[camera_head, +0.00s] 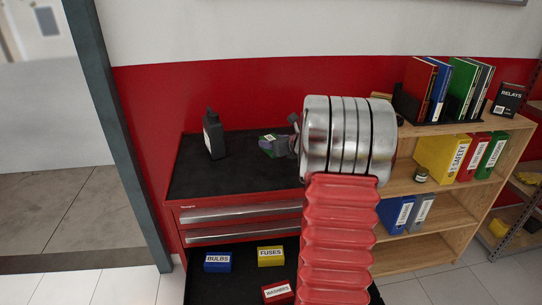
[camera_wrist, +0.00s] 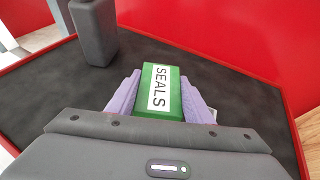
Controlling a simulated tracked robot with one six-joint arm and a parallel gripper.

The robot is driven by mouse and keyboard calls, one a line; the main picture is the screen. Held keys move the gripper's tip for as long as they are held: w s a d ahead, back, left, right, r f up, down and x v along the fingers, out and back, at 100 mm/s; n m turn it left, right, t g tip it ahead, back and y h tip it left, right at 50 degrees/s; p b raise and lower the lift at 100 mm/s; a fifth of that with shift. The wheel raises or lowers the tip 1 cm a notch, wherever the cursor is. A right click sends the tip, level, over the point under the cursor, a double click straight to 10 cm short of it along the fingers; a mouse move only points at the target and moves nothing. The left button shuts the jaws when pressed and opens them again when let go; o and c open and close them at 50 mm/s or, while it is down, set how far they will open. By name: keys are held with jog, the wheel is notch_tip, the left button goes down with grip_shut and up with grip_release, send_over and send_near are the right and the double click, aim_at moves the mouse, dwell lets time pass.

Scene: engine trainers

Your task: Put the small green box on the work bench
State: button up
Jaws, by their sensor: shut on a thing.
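The small green box (camera_wrist: 160,92), labelled SEALS, is between the two purple finger pads of my gripper (camera_wrist: 160,98) in the wrist view. The gripper is shut on it. In the head view my gripper (camera_head: 276,146) is over the right part of a red drawer cabinet's black top (camera_head: 235,175), with a bit of the green box (camera_head: 267,138) showing. I cannot tell whether the box touches the top. No other bench shows, and I cannot tell if this cabinet is the work bench.
A dark bottle (camera_head: 213,134) stands on the black top, left of my gripper; it also shows in the wrist view (camera_wrist: 94,30). An open drawer below holds blue (camera_head: 218,262), yellow (camera_head: 271,256) and red (camera_head: 278,292) boxes. A wooden shelf (camera_head: 455,205) with binders stands right.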

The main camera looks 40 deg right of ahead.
aim_at(273, 163)
jog(key=shift+f, duration=0.8)
jog(key=shift+f, duration=0.15)
jog(key=shift+f, duration=1.75)
jog(key=o, duration=1.1)
jog(key=shift+f, duration=0.1)
